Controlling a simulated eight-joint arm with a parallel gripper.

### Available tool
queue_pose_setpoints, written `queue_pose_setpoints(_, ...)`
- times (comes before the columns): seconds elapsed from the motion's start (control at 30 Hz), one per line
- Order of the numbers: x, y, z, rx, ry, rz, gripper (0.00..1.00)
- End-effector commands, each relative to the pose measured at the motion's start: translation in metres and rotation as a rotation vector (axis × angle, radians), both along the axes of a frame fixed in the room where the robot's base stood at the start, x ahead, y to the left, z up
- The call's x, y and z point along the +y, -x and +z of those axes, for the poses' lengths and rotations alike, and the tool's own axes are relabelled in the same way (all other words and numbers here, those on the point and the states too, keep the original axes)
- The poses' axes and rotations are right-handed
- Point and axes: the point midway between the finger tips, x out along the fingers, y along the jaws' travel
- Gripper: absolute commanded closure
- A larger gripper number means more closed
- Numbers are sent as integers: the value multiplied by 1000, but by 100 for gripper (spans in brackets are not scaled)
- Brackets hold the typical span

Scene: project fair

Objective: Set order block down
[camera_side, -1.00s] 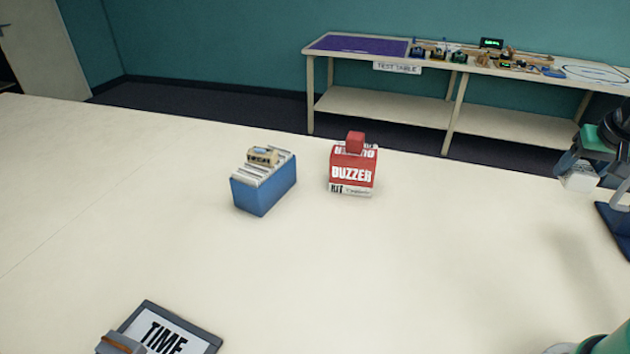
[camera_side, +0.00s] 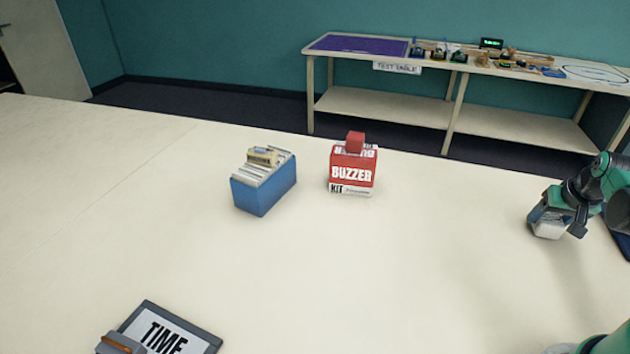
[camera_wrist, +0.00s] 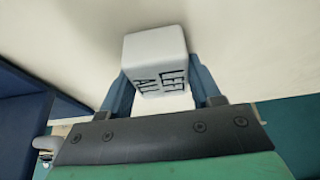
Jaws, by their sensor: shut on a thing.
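The order block (camera_wrist: 155,50) is white with rounded edges and dark lettering, partly readable as "LEFT". My gripper (camera_wrist: 160,88) is shut on it, with one blue-grey finger on each side in the wrist view. In the side view, my gripper (camera_side: 545,228) is at the right, and the white block (camera_side: 548,230) shows at its lower end, close to the cream table (camera_side: 420,270). I cannot tell whether the block touches the table.
A red buzzer kit box (camera_side: 352,172) with a red block on top stands mid-table. A blue card box (camera_side: 264,192) stands left of it. A "TIME" board (camera_side: 205,338) lies at the front left. The table between them and my gripper is clear.

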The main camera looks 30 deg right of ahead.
Motion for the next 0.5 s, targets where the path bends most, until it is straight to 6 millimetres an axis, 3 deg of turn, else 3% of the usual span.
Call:
queue_pose_setpoints(0.37, 0, 0, -4, 0, 0, 0, 96)
queue_pose_setpoints(0.4, 0, 0, -4, 0, 0, 0, 34)
queue_pose_setpoints(0.5, 0, 0, -3, 0, 0, 0, 11)
